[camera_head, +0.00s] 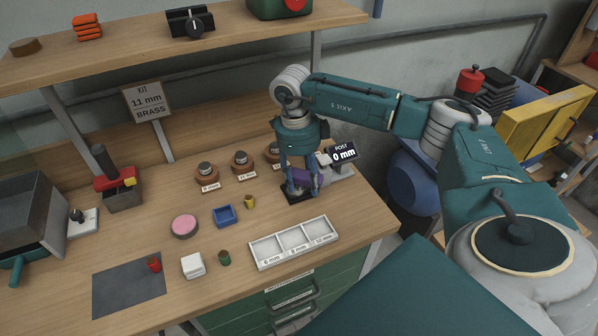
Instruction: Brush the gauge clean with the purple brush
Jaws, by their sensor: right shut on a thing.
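My right gripper (297,190) points down at the back right of the bench and is shut on the purple brush (305,177). Its fingers hide part of the brush. A small dark pad (298,198) lies under the fingers. The gauge (342,154) appears to be the device with the dark "POST 0 mm" display, just right of and behind the gripper. I cannot tell whether the brush touches it. My left gripper is not in view.
A white three-part tray (293,243) lies in front of the gripper. Left of it are a blue tray (224,215), a pink round pad (184,225) and a white block (193,265). Wooden stands (241,167) line the back. A shelf (240,30) overhangs the bench.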

